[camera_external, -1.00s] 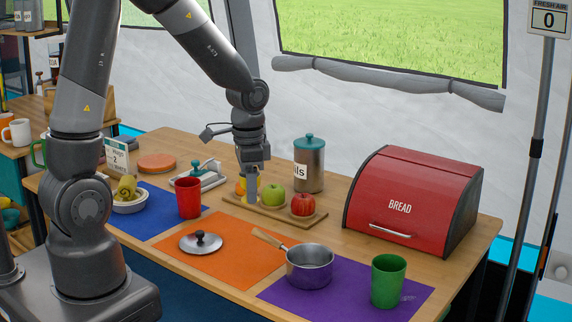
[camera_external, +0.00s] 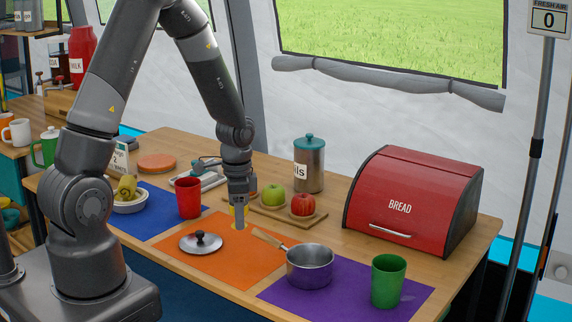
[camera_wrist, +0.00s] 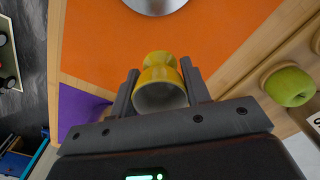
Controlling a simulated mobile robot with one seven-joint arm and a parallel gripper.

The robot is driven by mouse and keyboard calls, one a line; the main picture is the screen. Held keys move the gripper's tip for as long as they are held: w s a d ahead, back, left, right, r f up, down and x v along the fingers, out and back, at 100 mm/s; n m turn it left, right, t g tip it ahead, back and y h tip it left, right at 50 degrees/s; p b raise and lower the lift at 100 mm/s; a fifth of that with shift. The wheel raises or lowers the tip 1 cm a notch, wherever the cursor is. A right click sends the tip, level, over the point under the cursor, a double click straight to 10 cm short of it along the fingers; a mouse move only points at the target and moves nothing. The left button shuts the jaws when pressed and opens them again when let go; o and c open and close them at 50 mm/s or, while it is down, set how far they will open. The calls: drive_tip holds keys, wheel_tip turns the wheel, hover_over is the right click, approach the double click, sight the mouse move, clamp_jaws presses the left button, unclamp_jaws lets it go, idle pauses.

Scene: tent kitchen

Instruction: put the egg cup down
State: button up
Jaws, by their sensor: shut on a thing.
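A yellow egg cup (camera_wrist: 160,66) is between the two fingers of my gripper (camera_wrist: 159,75) in the wrist view. My gripper is shut on it. In the external view my gripper (camera_external: 239,214) points down over the back part of the orange mat (camera_external: 215,265). The egg cup is mostly hidden behind the fingers there, with a little yellow showing around the tips. I cannot tell whether its base touches the mat.
A pot lid (camera_external: 201,242) lies on the orange mat, left of my gripper. A saucepan (camera_external: 309,266) stands to the right, its handle reaching toward the mat. A wooden board (camera_external: 272,214) with a green apple (camera_external: 271,195) and a red apple (camera_external: 303,204) lies behind. A red cup (camera_external: 188,197) stands left.

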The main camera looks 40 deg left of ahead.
sight(237, 241)
drive_tip(key=shift+w+a+f, duration=0.4)
drive_tip(key=shift+a+f, duration=0.05)
drive_tip(key=shift+a, duration=0.15)
drive_tip(key=shift+w+a+f, duration=0.35)
drive_tip(key=shift+a+f, duration=0.05)
drive_tip(key=shift+a, duration=0.2)
drive_tip(key=shift+f, duration=1.95)
drive_tip(key=shift+f, duration=0.15)
drive_tip(key=o, duration=1)
